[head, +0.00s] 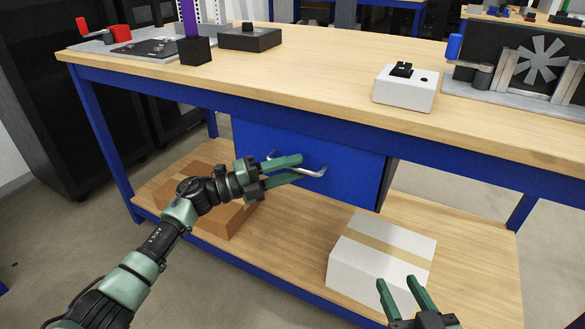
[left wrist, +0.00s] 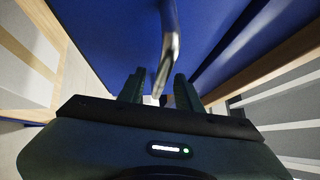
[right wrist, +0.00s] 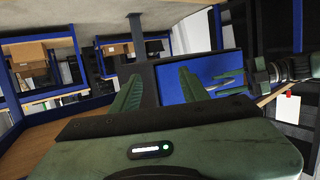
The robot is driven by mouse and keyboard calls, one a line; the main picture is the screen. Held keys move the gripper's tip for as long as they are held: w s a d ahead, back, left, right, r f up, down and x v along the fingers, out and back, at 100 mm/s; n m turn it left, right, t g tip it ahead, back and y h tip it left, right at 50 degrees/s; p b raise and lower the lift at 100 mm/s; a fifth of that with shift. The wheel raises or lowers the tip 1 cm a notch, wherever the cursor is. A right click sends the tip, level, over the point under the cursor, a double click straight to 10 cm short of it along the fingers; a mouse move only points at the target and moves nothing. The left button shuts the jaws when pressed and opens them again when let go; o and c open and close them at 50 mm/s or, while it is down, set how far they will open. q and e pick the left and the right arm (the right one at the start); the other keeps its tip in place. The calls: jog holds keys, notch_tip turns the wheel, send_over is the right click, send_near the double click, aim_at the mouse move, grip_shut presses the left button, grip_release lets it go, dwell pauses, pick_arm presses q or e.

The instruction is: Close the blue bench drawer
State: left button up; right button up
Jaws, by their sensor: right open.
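The blue bench drawer (head: 345,165) hangs under the wooden bench top. Its front stands out somewhat, with a strip of grey side showing at its right. A curved silver handle (head: 315,173) is on the front. My left gripper (head: 300,166) is at the handle with its fingers apart. In the left wrist view the handle (left wrist: 169,45) runs down between the two fingers (left wrist: 157,88); contact cannot be told. My right gripper (head: 399,284) is open and empty, low in front of the white box. The right wrist view shows the blue drawer front (right wrist: 205,72) beyond its fingers.
The lower shelf (head: 300,250) carries a white taped box (head: 380,258) and a brown carton (head: 222,222), partly behind my left arm. On the bench top (head: 320,70) are a white switch box (head: 405,92), a black box (head: 250,38) and a fan unit (head: 530,65).

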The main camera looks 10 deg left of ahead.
pick_arm(q)
jog(key=v, duration=0.7)
jog(key=shift+a+p, duration=0.2)
jog(key=shift+p, duration=0.15)
pick_arm(e)
jog(key=f, duration=0.1)
jog(key=s+f+g, duration=0.1)
jog(key=d+f+g, duration=0.1)
jog(key=shift+s+f+h, duration=0.3)
jog(key=shift+s, duration=0.1)
pick_arm(q)
jog(key=shift+s, duration=0.1)
